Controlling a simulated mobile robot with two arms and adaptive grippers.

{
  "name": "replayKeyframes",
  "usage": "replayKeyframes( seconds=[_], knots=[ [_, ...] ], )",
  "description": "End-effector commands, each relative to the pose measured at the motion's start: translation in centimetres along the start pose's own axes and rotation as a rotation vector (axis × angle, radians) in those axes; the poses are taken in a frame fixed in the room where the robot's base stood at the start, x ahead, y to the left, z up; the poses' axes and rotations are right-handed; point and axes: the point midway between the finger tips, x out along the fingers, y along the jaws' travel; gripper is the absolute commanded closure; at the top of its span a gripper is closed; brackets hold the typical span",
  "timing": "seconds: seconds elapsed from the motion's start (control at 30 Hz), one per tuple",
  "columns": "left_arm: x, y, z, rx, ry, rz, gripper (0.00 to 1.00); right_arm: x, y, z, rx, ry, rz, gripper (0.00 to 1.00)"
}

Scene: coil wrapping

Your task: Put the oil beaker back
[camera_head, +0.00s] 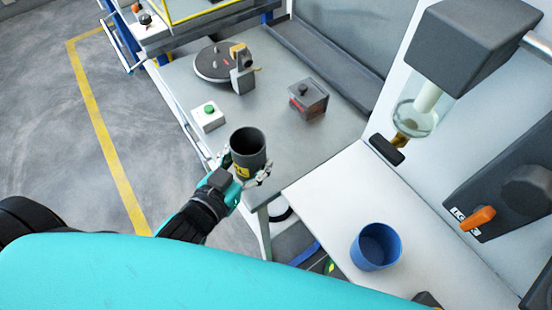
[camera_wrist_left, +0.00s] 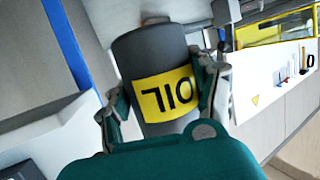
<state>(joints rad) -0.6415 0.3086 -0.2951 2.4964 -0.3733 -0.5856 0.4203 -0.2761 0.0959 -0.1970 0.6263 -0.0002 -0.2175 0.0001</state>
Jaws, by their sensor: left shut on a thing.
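The oil beaker (camera_head: 247,147) is a dark grey cup with a yellow label, roughly upright in the head view. In the left wrist view the oil beaker (camera_wrist_left: 158,75) fills the middle, its label reading OIL upside down. My left gripper (camera_head: 252,178) is shut on it, with one finger on each side; the fingers also show in the left wrist view (camera_wrist_left: 165,92). The beaker is by the front edge of the grey table (camera_head: 290,150); I cannot tell whether it touches the table. My right gripper is not in view.
On the grey table are a round dark turntable (camera_head: 212,62), a white box with a green button (camera_head: 208,115) and a grey box with a knob (camera_head: 308,98). A blue cup (camera_head: 375,247) stands on the white surface (camera_head: 345,195) at right. A machine with an orange handle (camera_head: 478,218) stands beyond.

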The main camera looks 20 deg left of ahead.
Motion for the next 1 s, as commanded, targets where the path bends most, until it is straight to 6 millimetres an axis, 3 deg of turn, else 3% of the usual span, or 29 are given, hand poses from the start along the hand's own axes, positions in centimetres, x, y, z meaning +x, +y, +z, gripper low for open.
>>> replayKeyframes(
  seconds=[0.03, 0.13, 0.3, 0.4, 0.57, 0.77, 1.0],
  knots=[
    [-1.1, 0.9, 1.9, 0.005, -0.008, 0.029, 0.82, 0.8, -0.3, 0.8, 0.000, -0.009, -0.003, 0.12],
    [-3.0, 2.3, 3.7, 0.013, -0.004, 0.077, 0.82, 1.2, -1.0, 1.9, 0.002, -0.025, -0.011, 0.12],
    [-4.9, 3.8, 4.9, 0.018, 0.006, 0.125, 0.82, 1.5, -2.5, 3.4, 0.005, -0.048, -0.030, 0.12],
    [-4.9, 4.0, 5.0, 0.020, 0.013, 0.136, 0.82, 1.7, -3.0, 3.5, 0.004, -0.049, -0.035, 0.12],
    [-2.4, 3.4, 4.4, 0.025, 0.021, 0.138, 0.82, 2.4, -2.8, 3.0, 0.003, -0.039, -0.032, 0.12],
    [2.3, 2.3, 2.9, 0.024, 0.017, 0.137, 0.82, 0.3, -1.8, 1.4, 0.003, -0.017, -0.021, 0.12],
    [7.7, 1.1, 1.9, 0.021, 0.013, 0.136, 0.82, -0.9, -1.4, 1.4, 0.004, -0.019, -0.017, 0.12]
  ],
)
